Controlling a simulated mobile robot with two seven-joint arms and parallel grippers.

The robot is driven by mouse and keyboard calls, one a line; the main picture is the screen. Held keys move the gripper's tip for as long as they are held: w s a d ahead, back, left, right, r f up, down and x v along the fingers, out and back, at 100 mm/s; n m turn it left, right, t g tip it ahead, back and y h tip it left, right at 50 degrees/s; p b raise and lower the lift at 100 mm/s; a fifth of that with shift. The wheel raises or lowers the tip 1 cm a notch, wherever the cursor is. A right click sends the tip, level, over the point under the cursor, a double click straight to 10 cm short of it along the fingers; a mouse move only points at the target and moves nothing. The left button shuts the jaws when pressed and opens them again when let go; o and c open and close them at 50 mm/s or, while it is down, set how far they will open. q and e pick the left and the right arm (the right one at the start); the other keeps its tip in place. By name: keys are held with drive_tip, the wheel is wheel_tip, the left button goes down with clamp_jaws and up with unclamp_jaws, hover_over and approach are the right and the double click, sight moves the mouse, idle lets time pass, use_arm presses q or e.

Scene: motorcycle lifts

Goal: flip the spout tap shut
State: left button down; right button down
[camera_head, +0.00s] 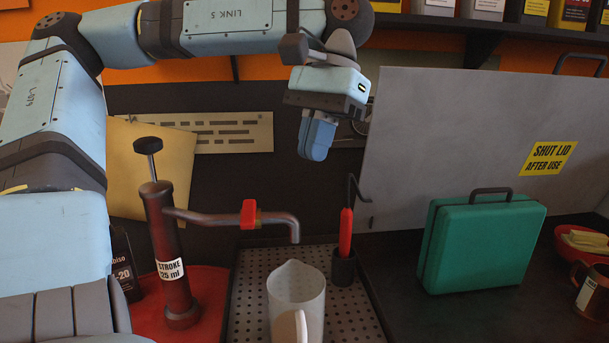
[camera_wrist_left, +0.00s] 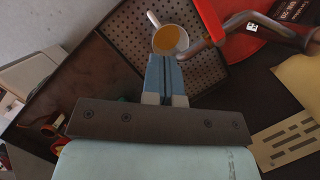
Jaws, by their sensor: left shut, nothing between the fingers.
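The red spout tap (camera_head: 248,214) sits on the brown bent spout (camera_head: 215,217) of a hand pump (camera_head: 171,255). A red lever-like part (camera_wrist_left: 210,20) shows beside the spout at the top of the left wrist view. A translucent jug (camera_head: 297,298) stands under the spout's end; the left wrist view shows amber liquid in it (camera_wrist_left: 170,40). My left gripper (camera_head: 316,152) is shut and empty, fingers pointing down, above and to the right of the tap and apart from it. Its fingers (camera_wrist_left: 165,72) also show in the left wrist view. My right gripper is out of view.
The jug stands on a perforated drip tray (camera_head: 340,305). A red-handled tool stands in a dark holder (camera_head: 343,268) right of the jug. A green case (camera_head: 482,243) stands further right before a grey upright panel (camera_head: 455,130). The pump stands on a red drum top (camera_head: 208,285).

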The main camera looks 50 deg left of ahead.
use_arm(q)
drive_tip(key=shift+w+d+r, duration=0.15)
drive_tip(key=shift+w+r, duration=0.6)
